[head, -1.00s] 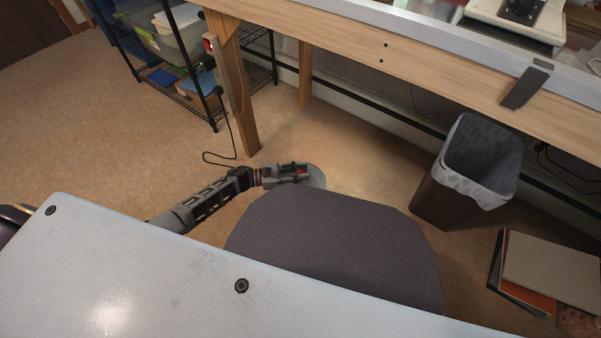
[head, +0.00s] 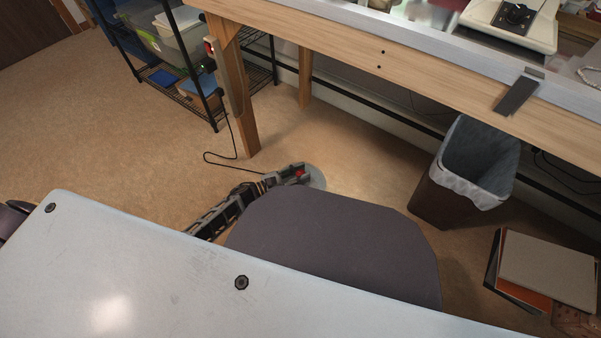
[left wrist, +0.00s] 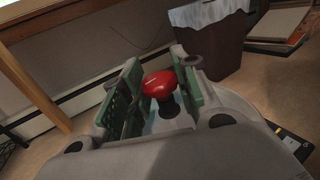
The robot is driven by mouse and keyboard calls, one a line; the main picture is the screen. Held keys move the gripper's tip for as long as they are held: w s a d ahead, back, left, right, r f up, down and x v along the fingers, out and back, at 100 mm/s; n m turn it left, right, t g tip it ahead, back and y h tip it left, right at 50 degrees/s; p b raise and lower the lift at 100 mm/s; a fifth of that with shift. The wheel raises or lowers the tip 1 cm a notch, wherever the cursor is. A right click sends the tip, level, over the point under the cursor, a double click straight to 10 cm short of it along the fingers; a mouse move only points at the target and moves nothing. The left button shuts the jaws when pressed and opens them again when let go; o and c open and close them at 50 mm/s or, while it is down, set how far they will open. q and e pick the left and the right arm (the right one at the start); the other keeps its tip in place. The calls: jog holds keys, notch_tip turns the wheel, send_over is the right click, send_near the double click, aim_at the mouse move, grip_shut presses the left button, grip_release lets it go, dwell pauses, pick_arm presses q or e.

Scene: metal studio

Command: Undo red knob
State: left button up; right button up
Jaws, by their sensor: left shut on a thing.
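The red knob (head: 300,173) is small in the head view, above a grey round disc (head: 318,180) just past the dark grey panel. In the left wrist view the red knob (left wrist: 159,84) has a rounded top on a dark stem. My left gripper (head: 299,171) reaches in from the lower left. In the left wrist view its green-padded fingers (left wrist: 160,92) stand on both sides of the knob, shut on it. My right gripper is not in view.
A wooden workbench (head: 420,70) runs along the wall, one leg standing behind the knob. A black cable (head: 232,170) lies on the floor. A wire shelf (head: 200,108) stands at upper left.

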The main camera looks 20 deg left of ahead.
pick_arm(q)
jog(key=shift+n+t+y, duration=1.3)
jog(key=shift+t+y, duration=0.1)
jog(key=shift+y, duration=0.2)
jog(key=shift+n+t+y, duration=0.3)
jog(key=shift+n+y, duration=0.1)
jog(key=shift+y, duration=0.1)
jog(key=shift+n+t+y+b, duration=0.65)
jog(key=shift+n+y, duration=0.45)
jog(key=shift+y, duration=0.5)
jog(key=o, duration=1)
jog(key=shift+o, duration=0.2)
jog(key=shift+s, duration=0.1)
jog(key=v, duration=1.2)
